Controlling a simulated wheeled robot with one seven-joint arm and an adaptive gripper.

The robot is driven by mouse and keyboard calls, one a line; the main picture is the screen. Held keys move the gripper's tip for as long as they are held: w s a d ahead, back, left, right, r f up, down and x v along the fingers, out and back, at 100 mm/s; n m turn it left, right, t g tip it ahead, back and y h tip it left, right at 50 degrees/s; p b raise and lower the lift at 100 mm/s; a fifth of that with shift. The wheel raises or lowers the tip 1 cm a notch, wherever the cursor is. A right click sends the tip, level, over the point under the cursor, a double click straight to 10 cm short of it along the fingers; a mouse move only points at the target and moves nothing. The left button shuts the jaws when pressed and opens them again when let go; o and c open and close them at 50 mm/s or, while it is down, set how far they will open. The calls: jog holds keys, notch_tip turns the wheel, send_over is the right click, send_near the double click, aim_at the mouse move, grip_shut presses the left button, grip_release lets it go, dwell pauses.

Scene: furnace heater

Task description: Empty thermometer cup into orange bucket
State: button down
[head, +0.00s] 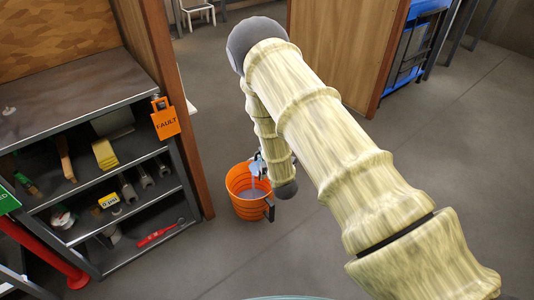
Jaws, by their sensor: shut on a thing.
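The orange bucket (249,214) stands upright on the floor near the middle of the head view. Pale bluish contents show inside it. My gripper (259,160) is small and partly hidden by my arm, just above the bucket's far rim. It is shut on a pale blue-white cup (255,168), which is tilted over the bucket's opening. A thin pale streak runs from the cup down toward the contents. No thermometer can be made out, and the cup's inside is hidden.
A wooden panel (340,50) and a blue rack (415,50) stand behind. Grey floor (220,250) around the bucket is clear.

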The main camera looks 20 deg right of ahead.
jog(key=shift+a, duration=0.1)
jog(key=shift+s+a+r+n, duration=0.2)
jog(key=shift+a+r+n, duration=0.1)
jog(key=shift+a+n, duration=0.2)
jog(key=shift+w+d+m+p, duration=0.1)
jog(key=shift+d+m+p, duration=0.2)
jog(key=shift+d, duration=0.05)
jog(key=shift+w+d+f+m+g+y+p, duration=0.2)
jog(key=shift+d+f+m+p, duration=0.1)
jog(key=shift+d+f+m, duration=0.2)
jog(key=shift+w+d+f+m+g+y+p, duration=0.1)
jog(key=shift+w+d+f+m+g+p, duration=0.1)
jog(key=shift+d+f+m+p, duration=0.3)
jog(key=shift+w+d+f, duration=0.1)
jog(key=shift+w+d, duration=0.05)
jog(key=shift+d, duration=0.3)
jog(key=shift+w+d+m+g+y+p, duration=0.15)
jog(key=shift+d+m+g+y+p, duration=0.15)
jog(key=shift+d+m+y+p, duration=0.3)
jog(key=shift+w+d+f+m+g+y+p, duration=0.15)
jog(key=shift+d+m+g+y+p, duration=0.1)
jog(key=shift+d+m, duration=0.15)
jog(key=shift+w+d+f+m+g+y+p, duration=0.15)
jog(key=shift+d+m+y, duration=0.15)
jog(key=shift+m, duration=0.2)
